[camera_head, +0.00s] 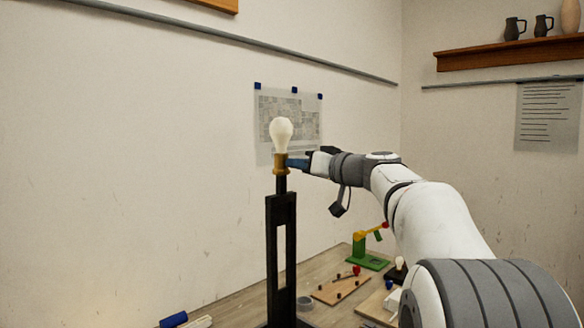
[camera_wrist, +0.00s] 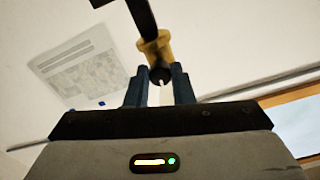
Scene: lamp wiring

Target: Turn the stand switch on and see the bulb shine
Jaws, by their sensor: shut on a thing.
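A tall black lamp stand (camera_head: 281,235) rises at the middle of the head view. A brass socket (camera_head: 280,163) sits on top of it, with a pale white bulb (camera_head: 281,133) upright in it. No clear glow from the bulb shows on the wall. My gripper (camera_head: 294,163) reaches in from the right, its blue fingers at the socket's side. In the wrist view, my gripper (camera_wrist: 160,88) has its fingers on both sides of a dark switch knob (camera_wrist: 159,77) on the brass socket (camera_wrist: 155,46). It is shut on this knob. The bulb is not visible there.
The wooden table (camera_head: 240,307) below holds a green and yellow stand (camera_head: 366,251) and a wooden board (camera_head: 340,287) with small parts. A blue object (camera_head: 174,320) lies at the front left. A sheet (camera_head: 306,112) hangs on the wall behind the bulb.

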